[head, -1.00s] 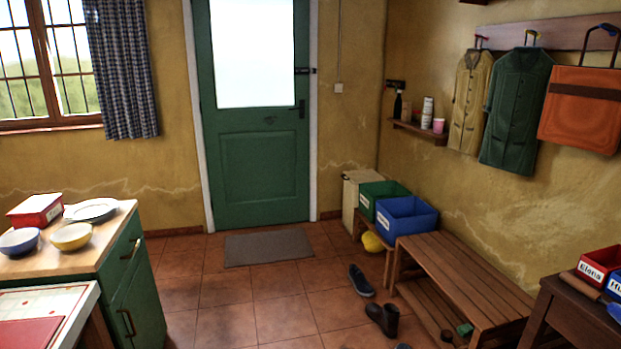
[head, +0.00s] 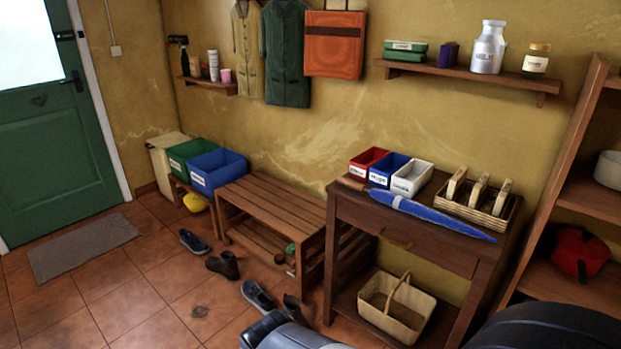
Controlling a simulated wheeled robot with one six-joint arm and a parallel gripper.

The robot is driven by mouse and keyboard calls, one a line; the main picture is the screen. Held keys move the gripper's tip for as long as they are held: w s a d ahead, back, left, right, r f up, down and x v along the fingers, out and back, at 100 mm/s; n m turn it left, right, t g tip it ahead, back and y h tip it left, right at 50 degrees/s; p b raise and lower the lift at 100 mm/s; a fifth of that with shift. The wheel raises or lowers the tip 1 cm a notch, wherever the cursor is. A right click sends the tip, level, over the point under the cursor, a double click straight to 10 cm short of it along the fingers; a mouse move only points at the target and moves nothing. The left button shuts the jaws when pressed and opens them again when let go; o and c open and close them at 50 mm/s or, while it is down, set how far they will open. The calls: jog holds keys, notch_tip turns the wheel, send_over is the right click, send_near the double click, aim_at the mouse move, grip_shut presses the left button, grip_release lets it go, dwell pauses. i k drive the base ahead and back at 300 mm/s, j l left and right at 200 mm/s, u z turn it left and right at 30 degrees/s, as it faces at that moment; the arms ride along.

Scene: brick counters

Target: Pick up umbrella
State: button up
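A blue folded umbrella (head: 440,217) lies along the front of a dark wooden side table (head: 345,208) in the head view. It slants from upper left to lower right, with its pointed end near the table's right front corner. Its left end lies in front of the small labelled boxes. My gripper cannot be made out; only dark and grey parts of my own body show along the bottom edge.
Red (head: 366,160), blue (head: 387,171) and white (head: 412,178) boxes and a wicker tray (head: 478,206) stand behind the umbrella. A basket (head: 396,307) sits on the lower shelf. A slatted bench (head: 268,207) is left of the table. Shoes (head: 258,295) lie on the floor.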

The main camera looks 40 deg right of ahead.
aim_at(398, 203)
jog(key=z, duration=1.75)
